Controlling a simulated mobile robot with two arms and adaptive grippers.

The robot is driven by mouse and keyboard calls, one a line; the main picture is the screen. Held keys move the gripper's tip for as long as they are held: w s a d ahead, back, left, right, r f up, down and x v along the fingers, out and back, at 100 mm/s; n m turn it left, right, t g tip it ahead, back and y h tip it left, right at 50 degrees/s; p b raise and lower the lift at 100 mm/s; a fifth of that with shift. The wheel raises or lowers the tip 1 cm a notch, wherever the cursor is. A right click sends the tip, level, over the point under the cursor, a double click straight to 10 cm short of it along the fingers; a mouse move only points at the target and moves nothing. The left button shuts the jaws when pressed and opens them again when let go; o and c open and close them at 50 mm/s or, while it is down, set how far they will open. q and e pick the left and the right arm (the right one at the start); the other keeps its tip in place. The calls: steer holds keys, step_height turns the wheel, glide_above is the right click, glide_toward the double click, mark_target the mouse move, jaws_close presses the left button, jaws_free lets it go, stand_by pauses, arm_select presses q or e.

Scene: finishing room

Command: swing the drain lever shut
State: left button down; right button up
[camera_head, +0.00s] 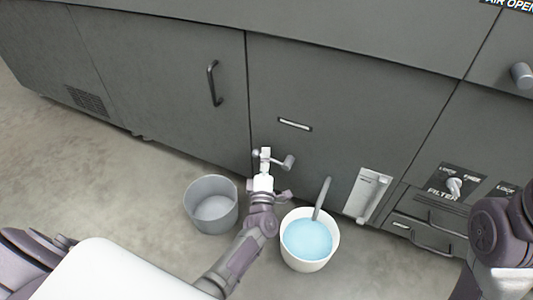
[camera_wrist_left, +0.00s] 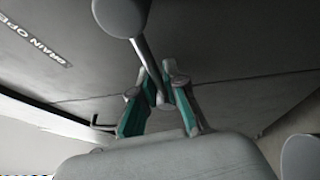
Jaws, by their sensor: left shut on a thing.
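The drain lever shows in the head view as a grey rounded hub (camera_head: 289,162) low on the cabinet front, with its arm running left into my left gripper (camera_head: 265,156). In the left wrist view the lever's thin rod (camera_wrist_left: 147,57) runs from a large grey hub down between the fingers of my left gripper (camera_wrist_left: 160,92). The fingers are shut on the rod's end and hide part of it. Lettering reading "DRAIN OPE" (camera_wrist_left: 36,40) shows on the panel there. My right gripper is not in view; only part of my right arm shows at lower right.
A white bucket (camera_head: 288,250) of blue liquid stands right of my left wrist, with a grey pipe (camera_head: 322,199) dipping into it. An empty grey bucket (camera_head: 192,213) stands to the left. A cabinet handle (camera_head: 214,83) and filter knob (camera_head: 454,186) stick out. Floor at left is clear.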

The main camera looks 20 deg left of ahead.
arm_select(q)
steer(key=shift+f+n+g, duration=0.3)
steer(key=shift+f+n, duration=0.15)
steer(key=shift+n, duration=0.25)
steer(key=c, duration=1.2)
jaws_free()
